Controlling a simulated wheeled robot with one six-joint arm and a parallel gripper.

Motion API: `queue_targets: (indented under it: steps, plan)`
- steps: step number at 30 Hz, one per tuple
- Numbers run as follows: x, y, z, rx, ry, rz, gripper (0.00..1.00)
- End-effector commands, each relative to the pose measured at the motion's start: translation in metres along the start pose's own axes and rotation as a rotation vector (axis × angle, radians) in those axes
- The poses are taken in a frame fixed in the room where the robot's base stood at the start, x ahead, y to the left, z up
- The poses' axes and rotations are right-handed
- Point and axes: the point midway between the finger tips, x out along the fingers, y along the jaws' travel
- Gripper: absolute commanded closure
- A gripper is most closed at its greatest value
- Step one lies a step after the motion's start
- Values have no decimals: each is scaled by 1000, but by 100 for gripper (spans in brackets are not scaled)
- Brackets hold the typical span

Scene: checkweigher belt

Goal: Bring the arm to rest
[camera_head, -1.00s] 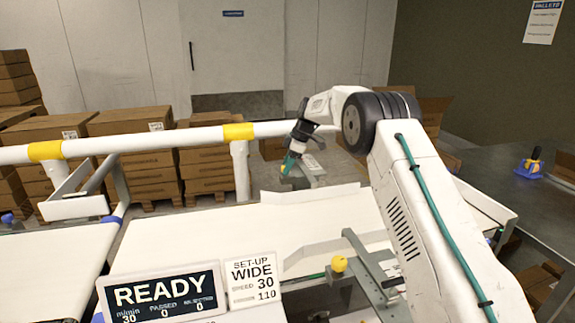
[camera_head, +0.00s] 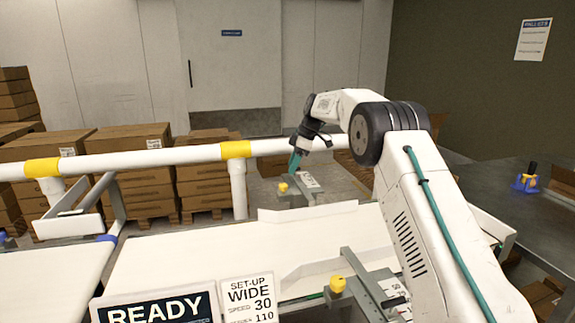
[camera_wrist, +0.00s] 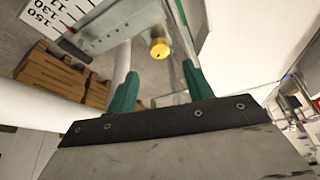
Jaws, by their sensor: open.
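My white arm reaches over the belt from the right in the head view. My gripper (camera_head: 296,163) hangs at its end with teal fingers, near the far guide bracket with its yellow knob (camera_head: 283,187). In the wrist view the two teal fingers of my gripper (camera_wrist: 157,92) stand well apart. Nothing is held between them. The yellow knob (camera_wrist: 160,48) and the bracket's scale plate (camera_wrist: 62,18) lie beyond the fingertips. I cannot tell the exact gap between fingers and bracket.
The white belt (camera_head: 190,255) lies below, with a near guide bracket and yellow knob (camera_head: 337,284) at its front. A white rail (camera_head: 130,161) runs behind. A READY display (camera_head: 155,308) stands in front. Carton stacks (camera_head: 205,170) stand behind, and a dark table (camera_head: 480,190) stands right.

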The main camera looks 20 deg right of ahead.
Motion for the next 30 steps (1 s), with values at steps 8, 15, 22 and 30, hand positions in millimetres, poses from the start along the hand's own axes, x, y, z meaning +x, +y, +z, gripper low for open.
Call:
queue_targets:
  steps: [8, 15, 22, 30]
  plan:
    - [19, -8, 14, 234, -32, -27, 48]
    - [25, -70, 38, 584, -143, -84, 48]
    - [-12, -150, 43, 834, -238, -69, 48]
    - [-66, -280, 52, 1098, -333, 9, 48]
